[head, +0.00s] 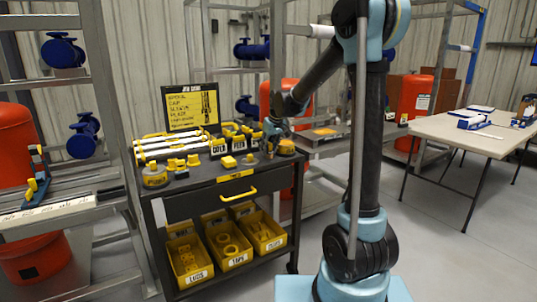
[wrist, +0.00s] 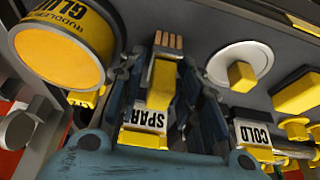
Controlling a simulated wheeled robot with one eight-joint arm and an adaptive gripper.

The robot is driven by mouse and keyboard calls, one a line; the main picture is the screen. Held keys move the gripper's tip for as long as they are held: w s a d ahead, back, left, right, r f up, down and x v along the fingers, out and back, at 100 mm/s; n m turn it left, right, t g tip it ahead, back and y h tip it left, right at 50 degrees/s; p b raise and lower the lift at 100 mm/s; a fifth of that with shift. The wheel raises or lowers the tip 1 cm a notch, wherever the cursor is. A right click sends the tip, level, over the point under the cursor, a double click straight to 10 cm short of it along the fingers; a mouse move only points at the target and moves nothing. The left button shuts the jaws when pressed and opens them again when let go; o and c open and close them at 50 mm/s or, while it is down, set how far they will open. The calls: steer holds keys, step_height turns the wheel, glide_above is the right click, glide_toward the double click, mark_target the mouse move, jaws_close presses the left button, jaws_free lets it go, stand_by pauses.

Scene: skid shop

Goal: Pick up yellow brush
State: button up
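The yellow brush (wrist: 162,85) shows in the wrist view, with a yellow body and copper-coloured bristles at its upper end. My gripper (wrist: 166,75) has one dark blue finger on each side of the brush. I cannot tell whether the fingers press on it or leave small gaps. In the head view my gripper (head: 276,132) is low over the right rear of the dark cart top (head: 215,187). The brush cannot be made out there.
A yellow round "GLU" tin (wrist: 62,55) stands close left of my gripper. Yellow bins (head: 188,262) fill the cart's lower shelf. A table (head: 470,135) stands right.

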jaws_close()
step_height(320, 180, up, 10)
stand_by(0.6)
steer(key=shift+c, duration=1.6)
jaws_free()
